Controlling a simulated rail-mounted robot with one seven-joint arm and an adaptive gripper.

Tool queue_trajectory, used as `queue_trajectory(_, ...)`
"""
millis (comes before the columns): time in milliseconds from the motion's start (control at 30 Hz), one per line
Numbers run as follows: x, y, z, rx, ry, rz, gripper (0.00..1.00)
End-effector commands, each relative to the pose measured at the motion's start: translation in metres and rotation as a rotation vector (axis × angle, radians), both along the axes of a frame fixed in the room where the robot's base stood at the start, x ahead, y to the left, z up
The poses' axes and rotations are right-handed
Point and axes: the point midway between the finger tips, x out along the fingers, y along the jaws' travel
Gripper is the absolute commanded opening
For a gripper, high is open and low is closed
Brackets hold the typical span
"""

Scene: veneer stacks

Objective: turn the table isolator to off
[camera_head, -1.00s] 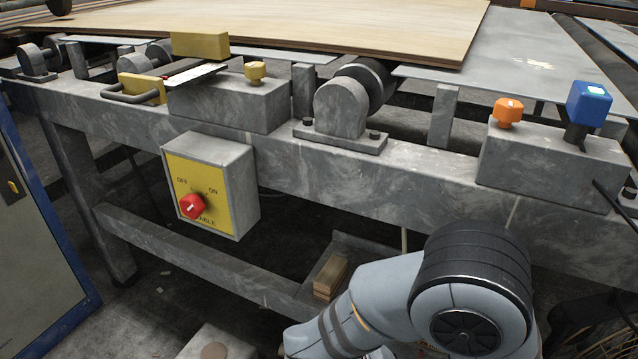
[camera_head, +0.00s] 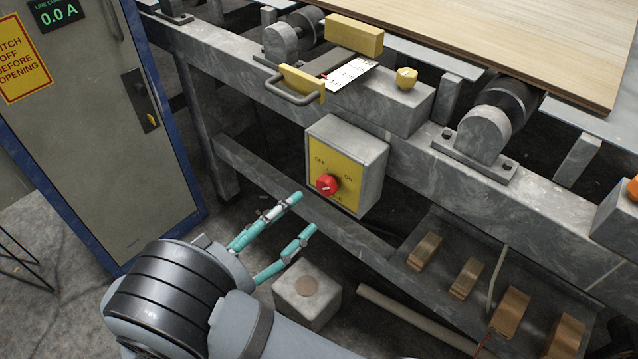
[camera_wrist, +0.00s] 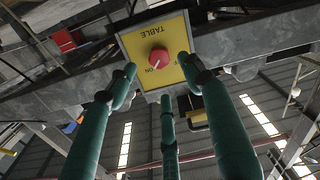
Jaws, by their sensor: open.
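The table isolator is a grey box (camera_head: 358,150) with a yellow face and a red rotary knob (camera_head: 327,185), fixed to the side of the table frame. OFF is printed upper left of the knob and ON at right. In the wrist view the knob (camera_wrist: 159,58) shows upside down, its pale mark seeming to point towards ON. My gripper (camera_head: 304,213) has teal fingers, open and empty, a little below and left of the box in the head view. In the wrist view the fingers spread around the yellow face, apart from the knob as far as I can tell.
A grey cabinet (camera_head: 90,120) with blue edges stands at left. A yellow-ended handle (camera_head: 300,85) juts out above the isolator. A grey block (camera_head: 307,295) sits below my gripper. A lower shelf (camera_head: 440,255) holds several wooden blocks. Veneer (camera_head: 500,40) lies on top.

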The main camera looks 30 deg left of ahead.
Motion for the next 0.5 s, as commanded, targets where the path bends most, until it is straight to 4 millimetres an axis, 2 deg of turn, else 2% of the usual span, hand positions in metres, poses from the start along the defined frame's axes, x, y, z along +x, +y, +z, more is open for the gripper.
queue_trajectory(233,0.048,-0.010,-0.003,-0.002,0.001,-0.005,0.51)
queue_trajectory(500,0.078,-0.015,-0.002,-0.004,0.003,-0.001,0.51)
